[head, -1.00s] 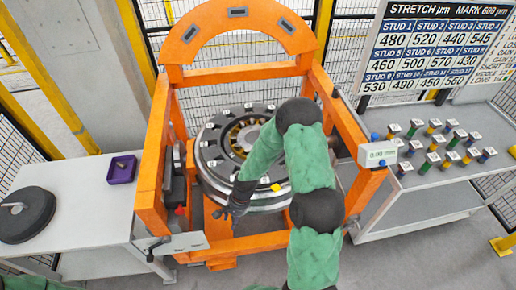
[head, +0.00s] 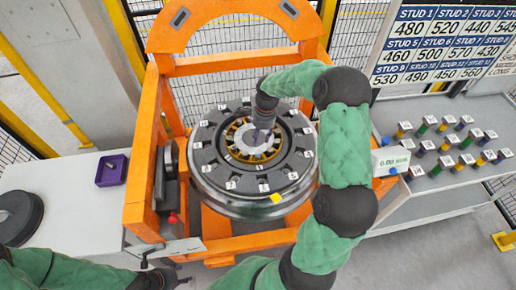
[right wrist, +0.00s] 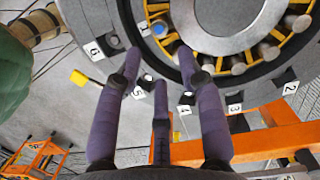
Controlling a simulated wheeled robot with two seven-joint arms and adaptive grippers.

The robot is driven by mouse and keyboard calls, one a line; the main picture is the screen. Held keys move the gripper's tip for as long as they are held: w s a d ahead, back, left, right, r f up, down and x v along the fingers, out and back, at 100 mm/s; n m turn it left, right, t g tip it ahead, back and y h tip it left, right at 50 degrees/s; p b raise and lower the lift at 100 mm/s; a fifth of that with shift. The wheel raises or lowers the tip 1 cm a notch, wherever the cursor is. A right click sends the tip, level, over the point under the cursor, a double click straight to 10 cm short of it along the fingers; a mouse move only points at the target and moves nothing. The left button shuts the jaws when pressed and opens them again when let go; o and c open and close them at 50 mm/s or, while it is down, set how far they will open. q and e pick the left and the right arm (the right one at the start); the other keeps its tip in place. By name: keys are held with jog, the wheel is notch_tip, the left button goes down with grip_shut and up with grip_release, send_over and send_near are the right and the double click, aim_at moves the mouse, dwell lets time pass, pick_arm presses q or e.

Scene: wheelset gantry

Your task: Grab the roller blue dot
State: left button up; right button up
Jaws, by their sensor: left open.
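The wheelset bearing (head: 282,146) lies flat in the orange gantry, its rollers in a yellow cage around a grey hub. In the right wrist view, a roller with a blue dot (right wrist: 159,29) shows at the upper left of the cage. My right gripper (head: 263,132) is over the bearing's centre in the head view. In the right wrist view its purple fingers (right wrist: 160,58) are spread apart with nothing between them, their tips near the blue-dot roller. My left gripper (head: 172,279) is open and empty at the bottom left, in front of the gantry.
Numbered tags and a yellow marker (head: 277,199) sit around the bearing's outer ring. The orange gantry frame (head: 143,160) surrounds it. A purple tray (head: 112,170) is on the left table. Several coloured studs (head: 445,145) stand on the right bench, under a stud chart (head: 445,45).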

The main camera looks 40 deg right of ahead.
send_over(257, 155)
jog(key=f, duration=0.4)
jog(key=shift+s+d, duration=0.2)
jog(key=shift+d, duration=0.15)
jog(key=shift+w+f, duration=0.1)
jog(key=shift+f, duration=0.55)
jog(key=shift+w+a+f+p, duration=0.1)
jog(key=shift+f+p, duration=0.2)
jog(key=shift+f, duration=1)
jog(key=shift+a+f+p, duration=0.1)
jog(key=shift+f+p, duration=0.15)
jog(key=shift+f, duration=1)
grip_shut()
